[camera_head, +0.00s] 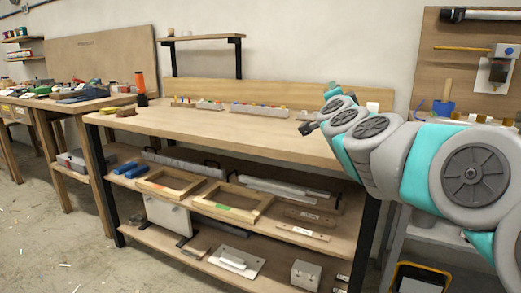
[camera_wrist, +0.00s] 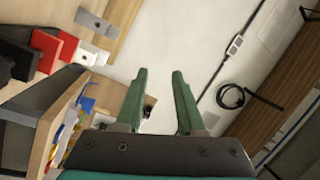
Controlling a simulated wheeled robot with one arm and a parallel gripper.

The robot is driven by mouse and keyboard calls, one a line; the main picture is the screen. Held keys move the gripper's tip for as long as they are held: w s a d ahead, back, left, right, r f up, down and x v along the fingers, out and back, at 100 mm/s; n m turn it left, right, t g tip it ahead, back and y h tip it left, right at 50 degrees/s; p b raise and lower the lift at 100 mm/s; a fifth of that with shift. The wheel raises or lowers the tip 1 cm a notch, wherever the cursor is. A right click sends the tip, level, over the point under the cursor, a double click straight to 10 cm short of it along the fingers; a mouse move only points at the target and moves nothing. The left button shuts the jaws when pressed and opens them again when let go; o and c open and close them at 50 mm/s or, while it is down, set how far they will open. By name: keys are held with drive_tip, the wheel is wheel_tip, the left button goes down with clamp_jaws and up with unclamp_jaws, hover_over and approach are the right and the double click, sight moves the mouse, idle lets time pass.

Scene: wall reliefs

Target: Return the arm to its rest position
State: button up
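My arm reaches in from the right in the head view, grey with teal bands. My gripper shows at its far end in the head view (camera_head: 307,121), small, above the right part of the workbench (camera_head: 215,124). In the wrist view my gripper (camera_wrist: 157,92) has two green fingers standing apart, with nothing held between their tips. A small dark object shows beyond the gap near the left finger; I cannot tell what it is.
Frames, metal plates and blue rolls lie on the bench's lower shelf (camera_head: 290,226). A cluttered second bench (camera_head: 62,101) stands left. A wooden tool panel (camera_head: 445,65) is on the right wall. Floor (camera_head: 60,245) at front left is mostly clear. A coiled cable (camera_wrist: 231,96) hangs on the wall.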

drive_tip(key=s+a+f+n+g+y, duration=0.2)
drive_tip(key=s+a+f+n+y, duration=0.15)
drive_tip(key=a+f, duration=0.2)
drive_tip(key=s+a+f+n+g+y, duration=0.25)
drive_tip(key=a+f+n+y, duration=0.2)
drive_tip(key=a, duration=0.25)
drive_tip(key=s+a+f+n+g, duration=0.3)
drive_tip(key=s+f+n+g, duration=0.2)
drive_tip(key=s+f, duration=0.8)
drive_tip(key=s+d+f+g+h, duration=0.1)
drive_tip(key=s+d+f+g, duration=0.2)
drive_tip(key=s, duration=0.7)
drive_tip(key=s+d+f+n+g+h, duration=0.1)
drive_tip(key=s+d+f+g, duration=0.3)
drive_tip(key=s+f, duration=0.4)
drive_tip(key=s+d+f+g+h, duration=0.2)
drive_tip(key=s+d+f+g, duration=0.2)
drive_tip(key=s, duration=0.8)
wheel_tip(320, 180, down, 2)
drive_tip(key=shift+d+f+n, duration=0.2)
drive_tip(key=shift+d+n, duration=0.1)
drive_tip(key=shift+n, duration=0.1)
drive_tip(key=shift+g, duration=0.25)
